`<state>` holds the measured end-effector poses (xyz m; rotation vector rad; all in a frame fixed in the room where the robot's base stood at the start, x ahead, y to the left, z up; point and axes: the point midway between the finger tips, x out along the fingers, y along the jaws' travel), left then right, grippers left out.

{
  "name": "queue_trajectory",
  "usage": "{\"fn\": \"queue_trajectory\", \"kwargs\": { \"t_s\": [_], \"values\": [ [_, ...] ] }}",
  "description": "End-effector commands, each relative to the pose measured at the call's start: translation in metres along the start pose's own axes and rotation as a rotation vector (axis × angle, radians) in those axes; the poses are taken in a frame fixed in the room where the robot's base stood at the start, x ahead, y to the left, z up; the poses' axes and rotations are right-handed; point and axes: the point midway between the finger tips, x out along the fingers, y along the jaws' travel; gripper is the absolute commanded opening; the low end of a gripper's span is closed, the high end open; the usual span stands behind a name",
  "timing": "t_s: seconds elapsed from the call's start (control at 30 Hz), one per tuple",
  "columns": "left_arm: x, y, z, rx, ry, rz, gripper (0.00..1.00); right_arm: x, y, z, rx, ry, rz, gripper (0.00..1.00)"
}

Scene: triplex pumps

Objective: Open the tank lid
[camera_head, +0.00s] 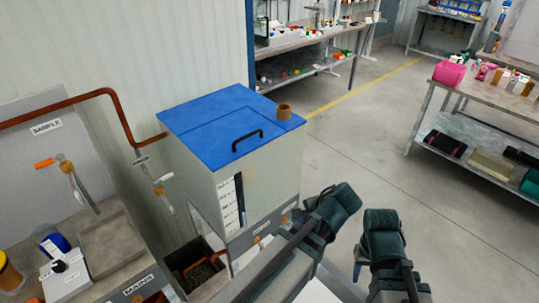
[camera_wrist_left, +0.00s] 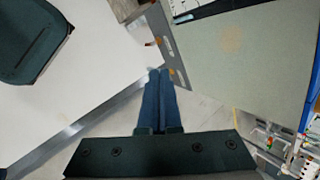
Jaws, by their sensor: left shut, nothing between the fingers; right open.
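The tank (camera_head: 255,185) is a grey-beige box with a level strip on its front. Its blue lid (camera_head: 205,110) lies flat and shut on top, with a black bar handle (camera_head: 247,140). In the left wrist view the tank's side (camera_wrist_left: 240,50) fills the upper right. My left gripper (camera_wrist_left: 159,72) is shut and empty, low beside the tank and apart from the handle. In the head view its fingers are hidden behind my left arm. My right gripper (camera_head: 358,263) shows only partly beside my right arm, right of the tank, and is open and away from the lid.
A brown round fitting (camera_head: 284,111) stands at the lid's right corner. A copper pipe (camera_head: 122,125) runs along the wall at left. A cluttered workbench (camera_head: 492,97) stands at right. The floor (camera_head: 365,135) between them is clear.

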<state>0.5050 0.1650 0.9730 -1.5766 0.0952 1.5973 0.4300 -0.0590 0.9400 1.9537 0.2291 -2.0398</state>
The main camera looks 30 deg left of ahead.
Motion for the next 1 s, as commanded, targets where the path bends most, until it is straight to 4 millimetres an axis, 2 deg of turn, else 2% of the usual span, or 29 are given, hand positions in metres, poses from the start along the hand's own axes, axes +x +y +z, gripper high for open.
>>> {"fn": "queue_trajectory", "kwargs": {
  "t_s": [0.03,0.27,0.37,0.5,0.6,0.7,0.83,1.0],
  "values": [
    [0.012,-0.007,-0.002,0.033,-0.014,-0.041,0.0,0.012,-0.001,-0.001,0.0,0.0,0.0,0.5],
    [0.038,-0.054,0.002,0.232,-0.118,-0.252,0.0,0.044,-0.004,-0.003,0.0,0.0,0.0,0.5],
    [0.05,-0.079,0.004,0.352,-0.201,-0.362,0.0,0.064,-0.006,-0.004,0.0,0.0,0.0,0.5],
    [0.062,-0.124,0.007,0.584,-0.407,-0.545,0.0,0.102,-0.01,-0.006,0.0,0.0,0.0,0.5],
    [0.06,-0.154,0.009,0.762,-0.599,-0.653,0.0,0.126,-0.012,-0.007,0.0,0.0,0.0,0.5],
    [0.052,-0.175,0.009,0.901,-0.775,-0.717,0.0,0.142,-0.013,-0.008,0.0,0.0,0.0,0.5],
    [0.042,-0.19,0.008,1.015,-0.937,-0.754,0.0,0.154,-0.015,-0.009,0.0,0.0,0.0,0.5],
    [0.034,-0.198,0.008,1.067,-1.017,-0.766,0.0,0.156,-0.015,-0.009,0.0,0.0,0.0,0.5]
  ]
}}
